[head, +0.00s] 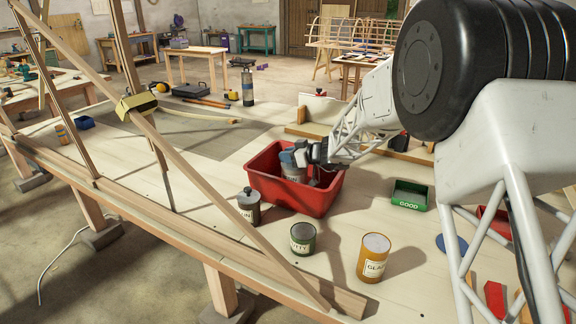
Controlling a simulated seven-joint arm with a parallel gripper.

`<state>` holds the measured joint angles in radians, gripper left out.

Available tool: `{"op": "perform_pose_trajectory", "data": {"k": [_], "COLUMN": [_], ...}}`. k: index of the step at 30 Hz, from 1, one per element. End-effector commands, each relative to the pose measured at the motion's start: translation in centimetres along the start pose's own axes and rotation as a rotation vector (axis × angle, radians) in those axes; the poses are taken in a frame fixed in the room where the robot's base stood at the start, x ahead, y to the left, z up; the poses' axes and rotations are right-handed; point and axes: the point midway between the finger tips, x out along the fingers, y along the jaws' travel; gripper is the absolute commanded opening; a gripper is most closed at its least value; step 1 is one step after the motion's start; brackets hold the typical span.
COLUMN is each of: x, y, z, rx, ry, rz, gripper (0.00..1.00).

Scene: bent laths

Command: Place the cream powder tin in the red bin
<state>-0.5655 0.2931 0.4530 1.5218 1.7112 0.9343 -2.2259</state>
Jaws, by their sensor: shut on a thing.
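The red bin (297,201) stands near the middle of the bench, open at the top. My gripper (308,158) reaches in from the right and is shut on a tin (292,168) at the bin's mouth. The held tin looks blue-grey with a pale label and is within the bin's rim in the picture. Its lower part is hidden by the bin's front wall, so I cannot tell whether it touches the floor. I cannot read its label or confirm that it is the cream powder tin.
A green tray (408,195) marked GOOD lies to the right. A long slanted lath (215,197) crosses the left side.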

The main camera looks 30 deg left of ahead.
Motion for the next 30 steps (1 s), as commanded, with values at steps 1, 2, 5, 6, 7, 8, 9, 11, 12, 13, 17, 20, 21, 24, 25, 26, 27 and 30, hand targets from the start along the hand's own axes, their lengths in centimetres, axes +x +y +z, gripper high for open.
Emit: {"op": "perform_pose_trajectory", "data": {"k": [1, 2, 5, 6, 7, 8, 9, 11, 12, 13, 17, 20, 21, 24, 25, 26, 27, 30], "x": [0.0, 0.0, 0.0, 0.0, 0.0, 0.0, 0.0, 0.1, 0.2, 0.2, 0.7, 0.9, 1.0, 1.1, 1.1, 1.1, 1.1, 1.1], "y": [0.0, 0.0, 0.0, 0.0, 0.0, 0.0, 0.0, 0.0, 0.0, 0.0, 0.0, 0.0, 0.0, 0.0, 0.0, 0.0, 0.0, 0.0], "z": [-0.1, -0.1, -0.1, -0.1, -0.1, -0.1, 0.0, 0.2, 0.5, 0.7, 2.1, 3.0, 3.2, 3.5, 3.5, 3.5, 3.5, 3.5], "rx": [-0.001, -0.001, -0.001, -0.001, -0.001, -0.001, -0.001, -0.001, -0.001, -0.001, 0.001, 0.000, -0.001, -0.001, -0.001, -0.002, -0.002, -0.002], "ry": [0.001, 0.001, 0.001, 0.001, 0.001, 0.001, 0.001, 0.000, 0.000, 0.000, -0.001, 0.000, 0.001, 0.001, 0.001, 0.001, 0.001, 0.001], "rz": [0.000, 0.000, 0.000, 0.000, 0.000, 0.000, 0.000, 0.000, 0.000, 0.000, -0.001, 0.000, 0.000, 0.000, 0.000, 0.000, 0.000, 0.000], "gripper": [0.00, 0.00, 0.00, 0.00, 0.00, 0.00, 0.00, 0.00, 0.00, 0.00, 0.00, 0.00, 0.00, 0.00, 0.00, 0.00, 0.00, 0.00]}}
